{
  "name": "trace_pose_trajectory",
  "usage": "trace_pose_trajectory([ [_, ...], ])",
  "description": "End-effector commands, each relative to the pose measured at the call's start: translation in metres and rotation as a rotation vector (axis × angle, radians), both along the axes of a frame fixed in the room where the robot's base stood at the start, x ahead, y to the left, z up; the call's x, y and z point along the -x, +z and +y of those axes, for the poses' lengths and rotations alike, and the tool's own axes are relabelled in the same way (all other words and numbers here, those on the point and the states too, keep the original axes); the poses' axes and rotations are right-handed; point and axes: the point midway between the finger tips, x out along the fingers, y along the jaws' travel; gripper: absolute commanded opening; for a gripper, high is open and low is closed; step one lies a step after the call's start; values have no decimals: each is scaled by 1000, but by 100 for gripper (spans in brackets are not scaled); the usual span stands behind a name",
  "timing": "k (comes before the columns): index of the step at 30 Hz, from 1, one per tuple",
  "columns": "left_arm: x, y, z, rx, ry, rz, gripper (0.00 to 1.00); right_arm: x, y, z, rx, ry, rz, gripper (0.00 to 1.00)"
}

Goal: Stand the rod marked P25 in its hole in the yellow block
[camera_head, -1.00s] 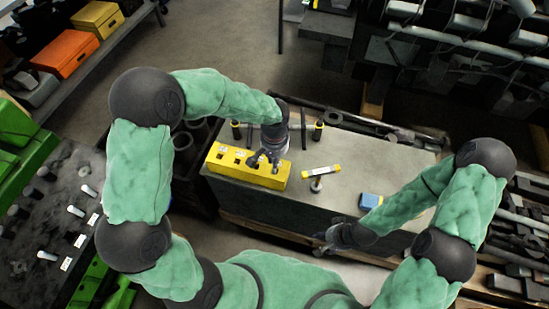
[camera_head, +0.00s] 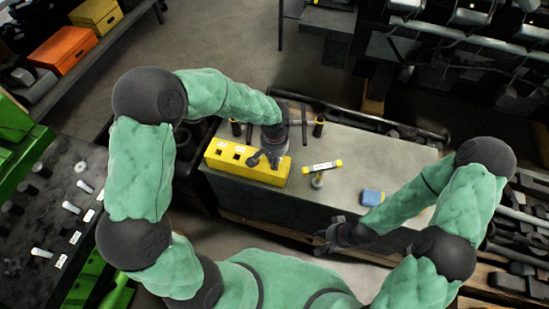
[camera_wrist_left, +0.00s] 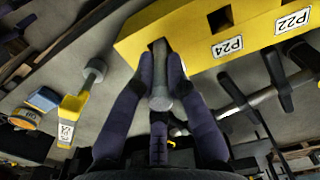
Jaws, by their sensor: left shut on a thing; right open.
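The yellow block (camera_head: 222,163) lies along the left part of the grey bench top. In the left wrist view the block (camera_wrist_left: 188,28) shows an open square hole and labels P24 and P22. My left gripper (camera_head: 265,160) is over the block's right part. It is shut on a grey rod (camera_wrist_left: 160,100), seen head-on between the fingers in the left wrist view. The rod's far end meets a dark hole near the block's end; how deep it sits cannot be told. No marking shows on the rod. My right gripper (camera_head: 322,242) is open and empty by the bench's front edge.
A bolt-like rod (camera_head: 317,181) stands right of the block, beside a yellow-ended bar with a white label (camera_head: 322,166). A blue box (camera_head: 372,197) is further right. Dark cylinders (camera_head: 319,126) and tools lie behind. The bench's right part is mostly clear.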

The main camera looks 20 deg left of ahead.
Motion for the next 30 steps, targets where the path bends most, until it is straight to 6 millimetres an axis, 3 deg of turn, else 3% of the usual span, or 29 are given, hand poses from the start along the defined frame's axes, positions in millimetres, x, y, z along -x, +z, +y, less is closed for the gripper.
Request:
trace_pose_trajectory([
  [15,0,-7,0,0,0,-1,0,0,-5,0,0,0,0,54],
  [16,0,-7,0,0,0,-1,23,0,-5,0,0,0,0,54],
  [18,0,-7,0,0,0,-1,43,0,-5,0,0,0,0,54],
  [30,-1,-4,0,0,1,-2,43,0,-5,0,0,0,0,54],
])
